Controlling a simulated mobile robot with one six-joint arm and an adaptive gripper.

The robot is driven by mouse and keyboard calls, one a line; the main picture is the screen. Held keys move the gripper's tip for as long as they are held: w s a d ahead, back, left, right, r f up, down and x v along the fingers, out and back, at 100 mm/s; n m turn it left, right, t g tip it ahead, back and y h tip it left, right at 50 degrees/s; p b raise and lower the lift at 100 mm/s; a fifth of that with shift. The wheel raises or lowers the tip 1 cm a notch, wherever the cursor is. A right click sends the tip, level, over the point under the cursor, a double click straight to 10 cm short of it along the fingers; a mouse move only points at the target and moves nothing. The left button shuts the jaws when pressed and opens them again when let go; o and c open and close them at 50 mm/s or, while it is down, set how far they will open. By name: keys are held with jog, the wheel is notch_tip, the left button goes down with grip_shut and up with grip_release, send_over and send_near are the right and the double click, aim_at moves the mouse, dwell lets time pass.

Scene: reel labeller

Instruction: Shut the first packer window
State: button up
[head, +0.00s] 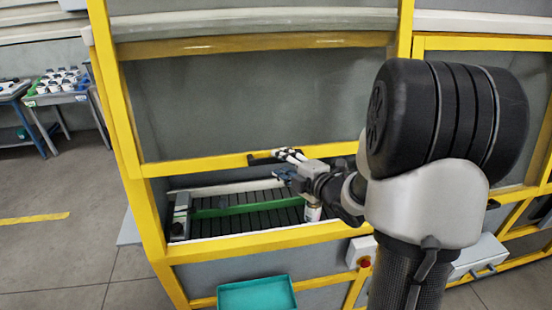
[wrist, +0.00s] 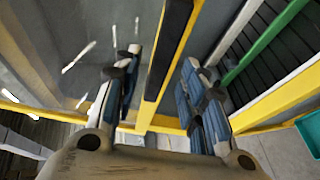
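The first packer window (head: 250,100) is a grey pane in a yellow frame. Its lower yellow rail (head: 205,165) hangs above a gap, so the window is partly open. A black handle (head: 262,158) sits on this rail; it also shows in the wrist view (wrist: 172,45). My gripper (head: 286,164) is at the rail beside the handle. In the wrist view my gripper (wrist: 163,95) is open, with one finger on each side of the rail and handle. Gaps show between the fingers and the rail. My arm hides the rail's right part.
Through the gap I see a dark slatted conveyor (head: 250,212) with a green rail (head: 235,209) and a white container (head: 312,213). A teal tray (head: 257,294) sits low in front. A table with white items (head: 62,82) stands at the left, with clear floor before it.

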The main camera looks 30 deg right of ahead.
aim_at(278, 161)
jog(key=shift+x, duration=1.95)
jog(key=shift+c, duration=0.3)
grip_shut()
